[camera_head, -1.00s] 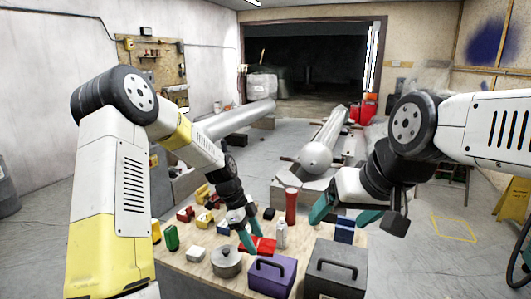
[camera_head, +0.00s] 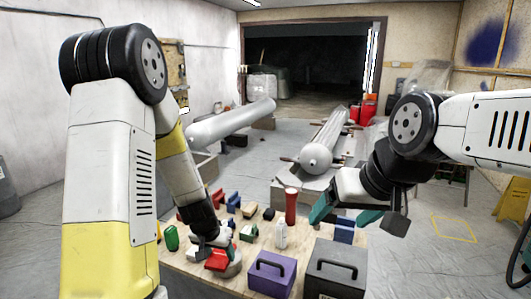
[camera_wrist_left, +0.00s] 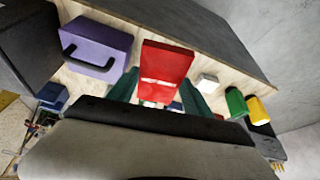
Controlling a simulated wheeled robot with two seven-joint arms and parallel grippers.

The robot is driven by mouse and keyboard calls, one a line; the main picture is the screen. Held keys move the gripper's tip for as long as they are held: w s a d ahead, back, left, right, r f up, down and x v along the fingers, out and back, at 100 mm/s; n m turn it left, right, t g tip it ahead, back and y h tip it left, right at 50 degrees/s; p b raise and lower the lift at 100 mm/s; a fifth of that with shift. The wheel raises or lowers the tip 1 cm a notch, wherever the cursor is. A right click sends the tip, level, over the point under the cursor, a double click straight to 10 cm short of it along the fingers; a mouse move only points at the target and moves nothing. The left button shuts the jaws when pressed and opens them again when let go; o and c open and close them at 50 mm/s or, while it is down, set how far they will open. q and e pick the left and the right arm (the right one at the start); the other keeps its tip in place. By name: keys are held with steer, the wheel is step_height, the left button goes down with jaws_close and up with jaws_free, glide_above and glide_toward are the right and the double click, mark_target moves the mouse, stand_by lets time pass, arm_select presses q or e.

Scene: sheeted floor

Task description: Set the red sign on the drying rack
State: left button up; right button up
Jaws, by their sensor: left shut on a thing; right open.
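My left gripper (camera_head: 211,245) is shut on the red sign (camera_head: 216,261) near the front left of the wooden table. In the left wrist view the sign (camera_wrist_left: 168,62) is a flat red piece with white marks, between the green fingers of the gripper (camera_wrist_left: 157,92). My right gripper (camera_head: 345,212) is open and empty above the table's right side. I cannot identify the drying rack for sure; a small blue slatted item (camera_head: 344,229) stands at the right.
A purple box (camera_head: 272,274) and a dark grey box (camera_head: 335,268), both with handles, stand at the front right. A red cylinder (camera_head: 291,206) and a white bottle (camera_head: 281,235) stand mid-table. A green canister (camera_head: 171,238) is at the left. Several small coloured items lie behind.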

arm_select(q)
steer(key=n, duration=0.1)
steer(key=a+n+y, duration=0.1)
steer(key=shift+s+a+f+n, duration=0.2)
steer(key=shift+s+n, duration=0.05)
steer(key=shift+n, duration=0.05)
steer(key=shift+w+d+f, duration=0.2)
steer(key=shift+w, duration=0.2)
steer(key=shift+a, duration=0.25)
steer(key=shift+s+r, duration=0.2)
steer(key=shift+s, duration=0.2)
